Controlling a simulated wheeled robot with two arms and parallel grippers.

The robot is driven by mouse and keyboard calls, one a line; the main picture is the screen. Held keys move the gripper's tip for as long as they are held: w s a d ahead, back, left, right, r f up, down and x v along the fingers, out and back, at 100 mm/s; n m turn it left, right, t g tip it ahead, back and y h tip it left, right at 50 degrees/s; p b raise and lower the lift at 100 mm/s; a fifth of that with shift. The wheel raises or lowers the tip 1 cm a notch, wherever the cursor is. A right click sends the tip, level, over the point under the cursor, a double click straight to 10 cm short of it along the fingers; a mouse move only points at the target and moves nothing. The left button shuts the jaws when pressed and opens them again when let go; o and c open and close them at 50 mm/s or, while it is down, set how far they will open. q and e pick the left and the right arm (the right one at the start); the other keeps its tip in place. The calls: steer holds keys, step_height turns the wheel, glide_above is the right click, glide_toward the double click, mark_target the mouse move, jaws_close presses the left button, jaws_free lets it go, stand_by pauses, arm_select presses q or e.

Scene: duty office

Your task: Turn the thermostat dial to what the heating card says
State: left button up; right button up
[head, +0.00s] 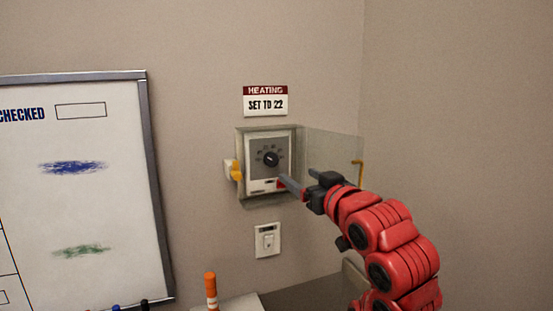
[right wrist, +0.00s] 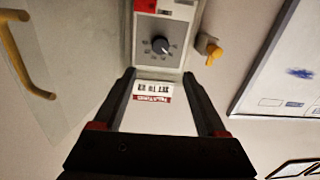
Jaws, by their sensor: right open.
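The thermostat (head: 283,147) is a grey-faced unit in a shallow box on the wall. Its round black dial (head: 271,158) also shows in the right wrist view (right wrist: 160,45); the scale numbers are too small to read. The heating card (head: 265,101) above reads "SET TO 22", and shows upside down in the right wrist view (right wrist: 153,91). The clear cover (head: 332,150) stands open to the right. My right gripper (head: 297,178) is open and empty, in front of the thermostat's lower right, apart from the dial. My left gripper is out of view.
A yellow key-like piece (head: 236,170) sticks out on the box's left side. The cover's brass handle (head: 360,173) is near my right arm. A light switch (head: 267,240) is below. A whiteboard (head: 110,210) hangs left; an orange marker (head: 210,290) stands below.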

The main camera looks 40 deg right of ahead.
mark_target(273, 161)
steer(key=w+p, duration=0.3)
steer(key=w, duration=0.1)
steer(key=w+d+p, duration=0.1)
steer(key=w+p, duration=0.2)
steer(key=w, duration=0.1)
steer(key=w+d+p, duration=0.1)
steer(key=w+p, duration=0.3)
steer(key=shift+w+d+f, duration=0.15)
steer(key=shift+w+f, duration=0.05)
steer(key=shift+w, duration=0.15)
jaws_close()
